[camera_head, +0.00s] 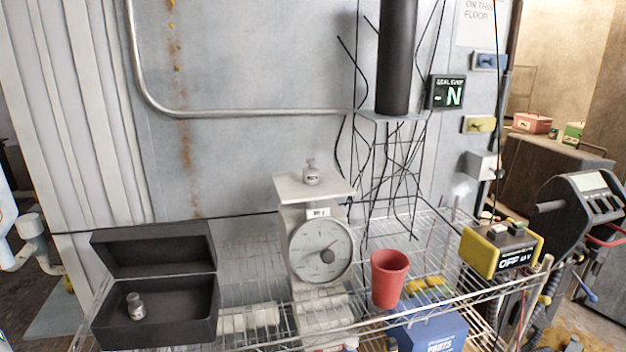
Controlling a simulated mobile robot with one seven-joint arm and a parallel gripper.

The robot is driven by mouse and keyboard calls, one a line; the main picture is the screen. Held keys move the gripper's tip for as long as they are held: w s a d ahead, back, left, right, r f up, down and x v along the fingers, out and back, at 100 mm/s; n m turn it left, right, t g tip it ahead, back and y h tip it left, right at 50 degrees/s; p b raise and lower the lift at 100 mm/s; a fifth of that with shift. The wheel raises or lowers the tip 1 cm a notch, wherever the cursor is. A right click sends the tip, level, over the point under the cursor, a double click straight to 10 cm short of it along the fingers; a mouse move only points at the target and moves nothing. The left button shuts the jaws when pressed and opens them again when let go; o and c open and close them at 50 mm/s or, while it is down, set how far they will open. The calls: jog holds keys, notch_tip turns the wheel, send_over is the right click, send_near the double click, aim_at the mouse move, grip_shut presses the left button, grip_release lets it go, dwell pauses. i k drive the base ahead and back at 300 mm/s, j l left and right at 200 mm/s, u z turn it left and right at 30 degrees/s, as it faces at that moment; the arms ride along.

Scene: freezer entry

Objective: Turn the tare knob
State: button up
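A pale kitchen-type scale (297,225) stands upright on a wire shelf, with a flat square pan (290,187) on top. A small grey weight (311,175) stands on the pan. My gripper is not in view.
An open black box (155,325) holding another small weight (136,306) is left of the scale. A red cup (388,279) stands close on the right. A yellow-black device reading OFF (503,250) is farther right. Thin dark rods (385,175) rise behind the cup.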

aim_at(327, 256)
jog(key=i+l+z, duration=0.2)
jog(key=l, duration=0.2)
jog(key=l+z, duration=0.15)
jog(key=l, duration=0.3)
jog(key=i+l+z, duration=0.2)
jog(key=l, duration=0.15)
jog(key=k+l, duration=0.05)
